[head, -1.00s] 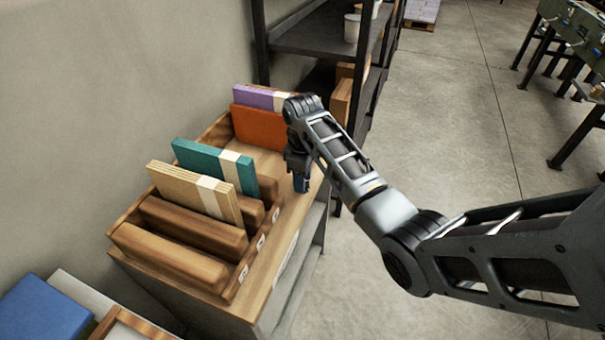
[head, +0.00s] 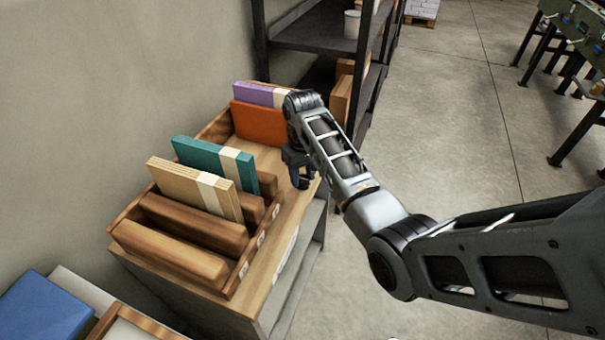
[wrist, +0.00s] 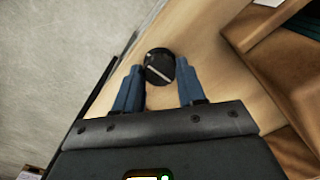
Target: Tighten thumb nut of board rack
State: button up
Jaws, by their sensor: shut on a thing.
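The board rack (head: 170,253) is a wooden rack with thick dividers on a cabinet top by the wall. It holds tan (head: 190,185), teal (head: 207,158), orange (head: 260,123) and purple (head: 262,94) boards. The thumb nut (wrist: 159,66) is a round black knob with a pale line across it, on the wooden surface in the wrist view. My gripper (wrist: 159,68) has its two blue fingers on either side of the nut, shut on it. In the head view my gripper (head: 301,179) points down at the rack's right side, and the nut cannot be made out there.
A dark shelf unit (head: 318,38) stands behind the rack. A blue object (head: 42,310) lies at the lower left. The wall (head: 100,90) runs close along the left. Open concrete floor (head: 440,130) is to the right.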

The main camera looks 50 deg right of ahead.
aim_at(303, 178)
dwell(0.3)
jog(key=o, duration=1.1)
jog(key=shift+c, duration=0.2)
notch_tip(303, 178, up, 8)
jog(key=shift+f+b, duration=0.1)
jog(key=shift+b, duration=0.3)
